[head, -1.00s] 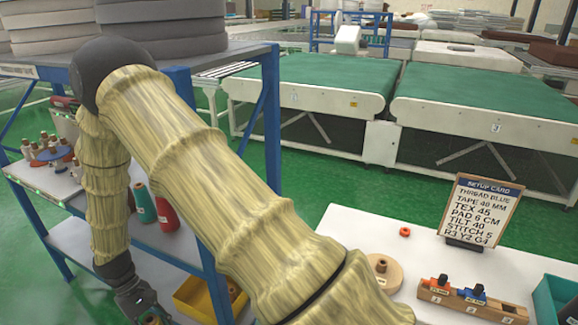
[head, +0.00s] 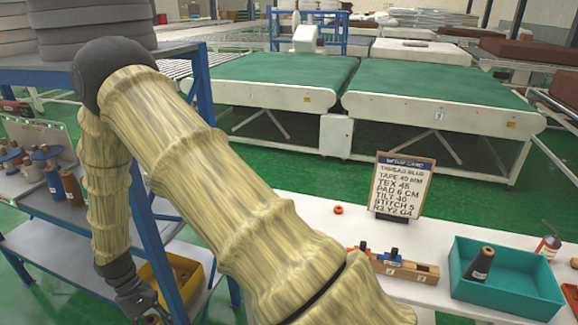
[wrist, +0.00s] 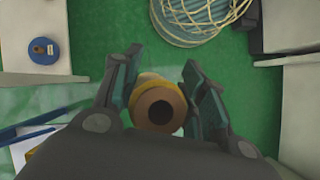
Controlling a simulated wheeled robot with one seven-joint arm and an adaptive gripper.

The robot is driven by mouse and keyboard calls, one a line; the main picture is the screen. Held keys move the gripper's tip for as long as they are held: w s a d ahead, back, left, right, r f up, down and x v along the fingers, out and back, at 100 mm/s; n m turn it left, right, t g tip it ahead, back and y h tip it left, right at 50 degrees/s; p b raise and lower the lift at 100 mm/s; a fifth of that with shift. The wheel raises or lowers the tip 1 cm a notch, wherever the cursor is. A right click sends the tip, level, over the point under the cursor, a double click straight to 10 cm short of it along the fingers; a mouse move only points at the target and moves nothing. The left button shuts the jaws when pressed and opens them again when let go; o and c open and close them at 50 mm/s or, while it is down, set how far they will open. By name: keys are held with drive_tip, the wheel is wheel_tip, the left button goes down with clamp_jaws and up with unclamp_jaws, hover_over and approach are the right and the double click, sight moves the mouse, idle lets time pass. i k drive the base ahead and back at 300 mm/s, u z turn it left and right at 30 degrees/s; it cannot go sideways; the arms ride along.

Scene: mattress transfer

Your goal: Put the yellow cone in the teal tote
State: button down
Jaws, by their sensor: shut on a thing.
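My gripper (wrist: 157,95) is shut on the yellow cone (wrist: 157,83), which I see end-on in the wrist view with its brown core facing the camera. Its far end is hidden. In the head view my gripper (head: 147,308) hangs at the lower left, beside the blue-framed shelf, and the held cone is hard to make out. The teal tote (head: 535,306) stands on the white table at the right, far from my gripper.
A setup card (head: 402,185), an orange ring (head: 338,210) and a wooden block (head: 415,271) with orange and blue pieces are on the white table (head: 300,218). The shelf (head: 215,268) holds a yellow bin (head: 160,290).

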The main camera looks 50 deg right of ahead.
sight(499, 277)
drive_tip(key=k, duration=0.75)
drive_tip(key=z, duration=1.5)
